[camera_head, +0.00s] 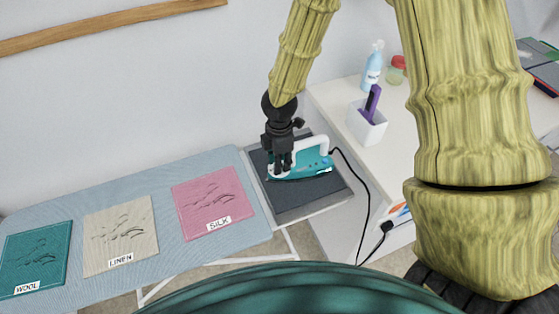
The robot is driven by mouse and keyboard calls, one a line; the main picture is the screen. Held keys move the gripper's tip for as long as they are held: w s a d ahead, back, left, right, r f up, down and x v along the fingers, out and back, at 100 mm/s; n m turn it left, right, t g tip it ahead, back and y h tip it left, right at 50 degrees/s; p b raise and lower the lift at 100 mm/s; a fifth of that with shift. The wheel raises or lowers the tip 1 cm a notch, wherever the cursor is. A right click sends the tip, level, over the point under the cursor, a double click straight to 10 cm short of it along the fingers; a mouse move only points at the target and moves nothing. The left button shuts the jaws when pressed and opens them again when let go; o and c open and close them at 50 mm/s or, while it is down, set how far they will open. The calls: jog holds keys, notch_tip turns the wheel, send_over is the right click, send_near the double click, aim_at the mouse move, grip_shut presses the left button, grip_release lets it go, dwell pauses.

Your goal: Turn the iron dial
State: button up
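A teal and white iron (308,162) lies on a dark grey rest pad (297,198) at the right end of the ironing board. Its nose points left and its white handle is on top. My black gripper (279,168) points down at the front part of the iron, over or against it. The fingers look close together, but whether they touch the iron or grip anything cannot be told. The dial cannot be made out; the gripper covers that part of the iron.
The blue ironing board (160,195) holds a pink silk cloth (213,203), a beige linen cloth (119,236) and a teal wool cloth (36,258). A black cord (368,195) runs from the iron. A white table (335,95) at right holds a spray bottle (373,68) and a white holder (366,126).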

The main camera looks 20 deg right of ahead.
jog(key=shift+c, duration=1.3)
jog(key=shift+m, duration=0.8)
jog(key=o, duration=1)
jog(key=shift+o, duration=0.2)
jog(key=shift+r, duration=0.15)
notch_tip(320, 180, up, 12)
